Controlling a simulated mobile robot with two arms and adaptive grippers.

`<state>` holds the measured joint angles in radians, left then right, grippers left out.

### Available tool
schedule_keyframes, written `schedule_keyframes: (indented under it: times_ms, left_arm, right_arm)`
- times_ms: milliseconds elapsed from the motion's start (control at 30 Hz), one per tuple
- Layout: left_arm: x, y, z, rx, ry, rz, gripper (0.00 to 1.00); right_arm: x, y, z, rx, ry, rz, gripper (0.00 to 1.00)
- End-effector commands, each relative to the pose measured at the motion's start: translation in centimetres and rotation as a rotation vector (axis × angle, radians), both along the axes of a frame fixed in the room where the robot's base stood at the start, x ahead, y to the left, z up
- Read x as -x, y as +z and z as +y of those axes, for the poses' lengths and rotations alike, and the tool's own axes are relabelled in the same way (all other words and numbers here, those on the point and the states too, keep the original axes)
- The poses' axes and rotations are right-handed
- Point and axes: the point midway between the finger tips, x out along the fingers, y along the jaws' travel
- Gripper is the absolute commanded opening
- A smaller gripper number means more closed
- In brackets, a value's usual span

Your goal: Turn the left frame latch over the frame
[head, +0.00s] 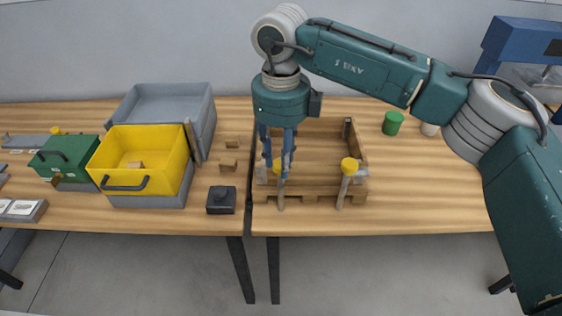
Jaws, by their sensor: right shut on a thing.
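A wooden frame (315,185) sits on the right-hand table. Two latches with yellow knobs and grey bars are at its front side. The left frame latch (280,202) has its bar pointing to the front, out past the frame's front edge. The right latch (344,188) has its bar pointing to the front as well, slightly tilted to the left. My right gripper (279,167) points down over the left latch and is shut on its yellow knob, with the fingers partly hiding the knob. My left gripper is not in view.
A green cylinder (393,123) stands right of the frame. On the left table are a small dark block (221,200), a yellow bin (112,150), a grey crate (170,97) and a green box (58,158). The right table's front right is clear.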

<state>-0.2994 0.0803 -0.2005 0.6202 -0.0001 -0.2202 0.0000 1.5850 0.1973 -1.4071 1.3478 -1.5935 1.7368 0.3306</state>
Motion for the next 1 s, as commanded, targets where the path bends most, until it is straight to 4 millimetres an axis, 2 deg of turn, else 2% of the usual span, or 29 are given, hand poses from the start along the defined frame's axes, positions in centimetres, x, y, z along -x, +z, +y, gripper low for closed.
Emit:
schedule_keyframes:
  times_ms: [633,667,733,1000]
  left_arm:
    - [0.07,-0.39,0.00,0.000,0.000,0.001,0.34]
    - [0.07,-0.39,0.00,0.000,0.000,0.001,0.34]
    - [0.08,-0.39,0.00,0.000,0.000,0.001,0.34]
    - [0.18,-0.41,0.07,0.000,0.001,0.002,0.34]
  right_arm:
    - [-0.18,0.25,0.00,-0.002,-0.052,-0.006,0.03]
    - [-0.18,0.25,0.00,-0.002,-0.052,-0.006,0.33]
    - [-0.17,0.24,-0.01,-0.002,-0.052,-0.006,0.47]
    - [-0.08,0.12,0.00,-0.001,-0.050,-0.002,0.48]
